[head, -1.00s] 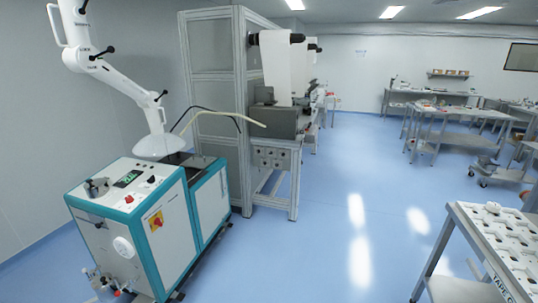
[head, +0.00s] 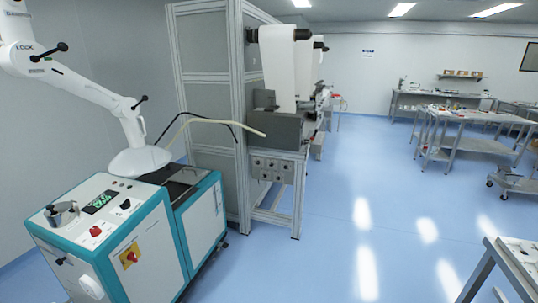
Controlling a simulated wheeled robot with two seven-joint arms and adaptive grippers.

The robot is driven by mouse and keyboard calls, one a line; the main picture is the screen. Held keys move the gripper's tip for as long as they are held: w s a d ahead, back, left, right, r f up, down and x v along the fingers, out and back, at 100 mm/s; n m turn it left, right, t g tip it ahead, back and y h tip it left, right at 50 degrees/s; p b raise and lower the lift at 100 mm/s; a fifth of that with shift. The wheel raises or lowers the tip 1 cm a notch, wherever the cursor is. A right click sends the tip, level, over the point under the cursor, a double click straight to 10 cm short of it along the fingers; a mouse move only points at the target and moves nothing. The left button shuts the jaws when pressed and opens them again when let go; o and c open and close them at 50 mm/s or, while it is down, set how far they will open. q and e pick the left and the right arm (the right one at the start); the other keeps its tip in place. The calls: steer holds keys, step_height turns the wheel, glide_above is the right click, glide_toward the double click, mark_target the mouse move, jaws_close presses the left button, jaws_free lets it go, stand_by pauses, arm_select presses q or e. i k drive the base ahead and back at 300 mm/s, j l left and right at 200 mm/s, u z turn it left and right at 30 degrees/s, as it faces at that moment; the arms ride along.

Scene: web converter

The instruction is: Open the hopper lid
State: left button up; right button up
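A teal and white cabinet machine (head: 150,232) stands at the lower left in the head view. Its front section has a sloped panel with a green display, knobs and a small metal cup. A lower rear section has a dark flat top (head: 182,180); this may be the hopper lid, and it looks closed. The white hood (head: 140,160) of a jointed extraction arm sits low over that top and hides part of it. Neither of my grippers is in view.
The extraction arm (head: 82,82) reaches in from the upper left. Hoses (head: 215,122) run behind the cabinet near a grey framed machine (head: 208,85) with a white web roll. Blue floor is open to the right. A table corner (head: 515,262) stands at lower right.

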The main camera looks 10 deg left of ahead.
mark_target(189, 176)
steer(key=i, duration=1.65)
steer(key=i+l+u, duration=0.15)
steer(key=i+u, duration=0.15)
steer(key=i, duration=0.5)
steer(key=i+l+u, duration=0.2)
steer(key=i+u, duration=0.2)
steer(key=i+l+u, duration=0.3)
steer(key=i+u, duration=0.15)
steer(key=i+l+u, duration=0.4)
steer(key=k+l, duration=0.05)
